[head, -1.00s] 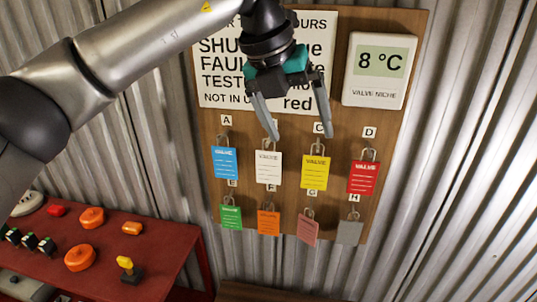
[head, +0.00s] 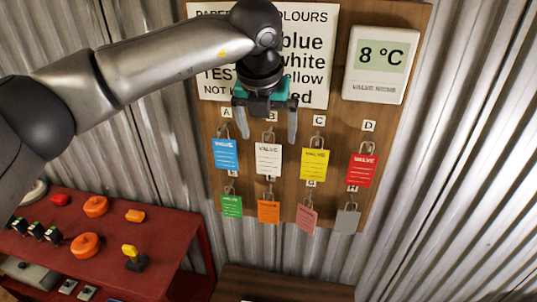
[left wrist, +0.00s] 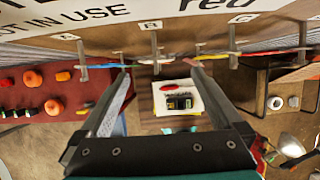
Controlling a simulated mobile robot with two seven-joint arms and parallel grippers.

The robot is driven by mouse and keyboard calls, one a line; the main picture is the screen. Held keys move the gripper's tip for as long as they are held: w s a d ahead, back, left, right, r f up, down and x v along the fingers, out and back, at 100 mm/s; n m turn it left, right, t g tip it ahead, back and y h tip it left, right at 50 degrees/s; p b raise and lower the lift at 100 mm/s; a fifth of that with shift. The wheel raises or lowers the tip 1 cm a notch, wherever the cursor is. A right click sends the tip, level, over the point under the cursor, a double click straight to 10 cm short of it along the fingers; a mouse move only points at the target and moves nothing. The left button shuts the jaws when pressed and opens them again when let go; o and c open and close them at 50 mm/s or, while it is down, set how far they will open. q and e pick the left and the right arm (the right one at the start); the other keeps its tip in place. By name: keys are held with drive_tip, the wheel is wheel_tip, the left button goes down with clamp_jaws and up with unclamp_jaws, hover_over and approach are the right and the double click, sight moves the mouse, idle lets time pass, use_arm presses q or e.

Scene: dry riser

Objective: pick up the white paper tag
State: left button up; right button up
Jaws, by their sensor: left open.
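The white paper tag (head: 268,160) hangs from a hook under letter B on the brown board, second from left in the upper row. My left gripper (head: 267,135) is open and empty in the head view, its two fingers pointing down to either side of the B hook, just above the white tag. In the left wrist view the open fingers (left wrist: 160,70) reach toward the hook row, with a hook between them. The white tag is nearly edge-on there and hard to make out. My right gripper is not in view.
A blue tag (head: 225,154) hangs left of the white one and a yellow tag (head: 313,163) right of it. A red tag (head: 361,171) hangs farther right. An orange tag (head: 268,212) hangs below. A red bench (head: 170,240) with buttons stands lower left.

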sight(267, 136)
use_arm(q)
drive_tip(key=p+x, duration=0.2)
drive_tip(key=x, duration=0.2)
drive_tip(key=shift+w+a+f, duration=0.1)
drive_tip(key=shift+w+a, duration=0.05)
drive_tip(key=shift+w, duration=0.1)
drive_tip(key=shift+w+f, duration=0.15)
drive_tip(key=shift+f, duration=0.15)
drive_tip(key=shift+c, duration=0.2)
drive_tip(key=c, duration=1.3)
drive_tip(key=shift+r, duration=0.1)
